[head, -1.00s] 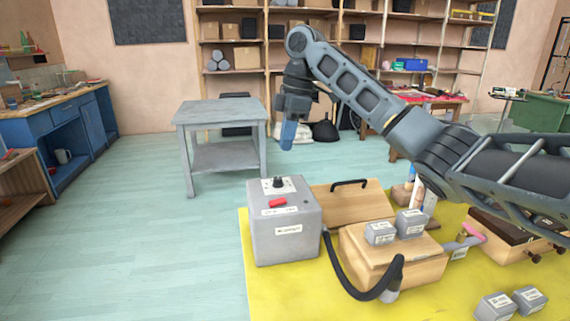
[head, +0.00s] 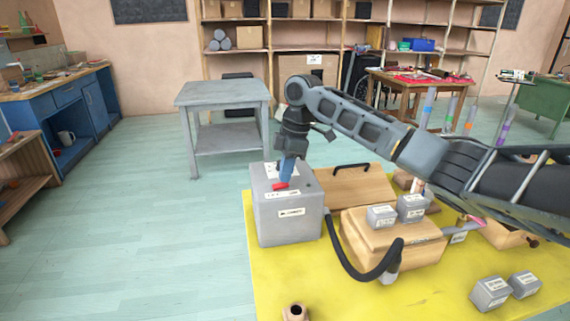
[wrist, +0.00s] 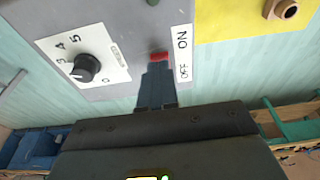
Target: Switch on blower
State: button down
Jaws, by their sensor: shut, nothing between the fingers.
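The blower is a grey box (head: 288,220) on the yellow mat, with a black hose (head: 350,270) coming from its right side. A red switch (head: 279,186) is on its top and also shows in the wrist view (wrist: 158,56), partly hidden by my fingers. An OFF/ON label (wrist: 183,55) lies beside it. A black dial (wrist: 85,67) on a numbered white plate sits on the same top. My gripper (head: 285,178) points down with its blue fingers shut and empty. The fingertips are right at the red switch; I cannot tell whether they press it.
A wooden box (head: 385,250) with small grey labelled blocks stands right of the blower. A wooden board with a black handle (head: 350,185) is behind it. A grey table (head: 222,95) stands farther back. The floor to the left is clear.

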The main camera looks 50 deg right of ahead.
jog(key=shift+s+d+f+t+y, duration=0.2)
jog(key=shift+f+t+y, duration=0.2)
jog(key=shift+f+y, duration=0.25)
jog(key=shift+r, duration=0.2)
jog(key=shift+w, duration=0.1)
